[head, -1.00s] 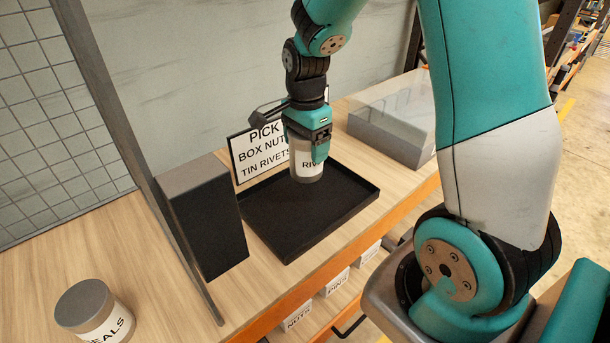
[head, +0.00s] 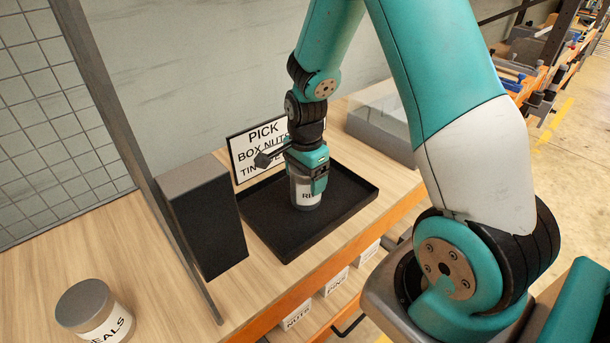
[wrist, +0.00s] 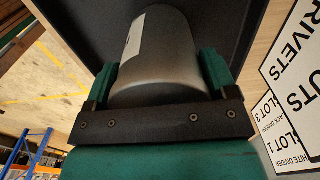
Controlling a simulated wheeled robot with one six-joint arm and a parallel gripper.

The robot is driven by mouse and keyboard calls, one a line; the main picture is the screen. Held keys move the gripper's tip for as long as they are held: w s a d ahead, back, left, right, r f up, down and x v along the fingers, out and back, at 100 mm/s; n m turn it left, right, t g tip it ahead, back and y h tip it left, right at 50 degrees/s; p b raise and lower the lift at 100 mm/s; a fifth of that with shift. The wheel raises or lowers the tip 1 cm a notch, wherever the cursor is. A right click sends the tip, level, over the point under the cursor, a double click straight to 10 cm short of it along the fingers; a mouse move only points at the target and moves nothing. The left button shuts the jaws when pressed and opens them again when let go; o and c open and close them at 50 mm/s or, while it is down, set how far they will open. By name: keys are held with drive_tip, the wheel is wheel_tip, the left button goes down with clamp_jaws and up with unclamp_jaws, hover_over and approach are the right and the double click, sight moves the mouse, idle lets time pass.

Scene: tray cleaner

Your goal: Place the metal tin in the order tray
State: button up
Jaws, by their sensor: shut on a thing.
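The metal tin (head: 305,197) has a white label that starts with "RI". It is upright, low over or on the floor of the black order tray (head: 345,207); I cannot tell if its base touches. My gripper (head: 308,178) comes down from above and is shut on the tin. In the wrist view the grey tin (wrist: 158,62) sits between the two green fingers of my gripper (wrist: 158,85). The dark tray (wrist: 78,18) lies behind it. The fingers and palm hide the tin's upper part in the head view.
A black box (head: 205,215) stands by the tray's left side. A pick sign (head: 258,150) stands behind the tray. A seals tin (head: 92,310) is at the front left, past a thin grey divider (head: 135,160). A clear-lidded box (head: 385,125) is at the back right.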

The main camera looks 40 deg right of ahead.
drive_tip(key=o, duration=1.1)
drive_tip(key=shift+c, duration=0.2)
wheel_tip(320, 180, up, 12)
drive_tip(key=shift+r+b, duration=0.1)
drive_tip(key=shift+b, duration=0.25)
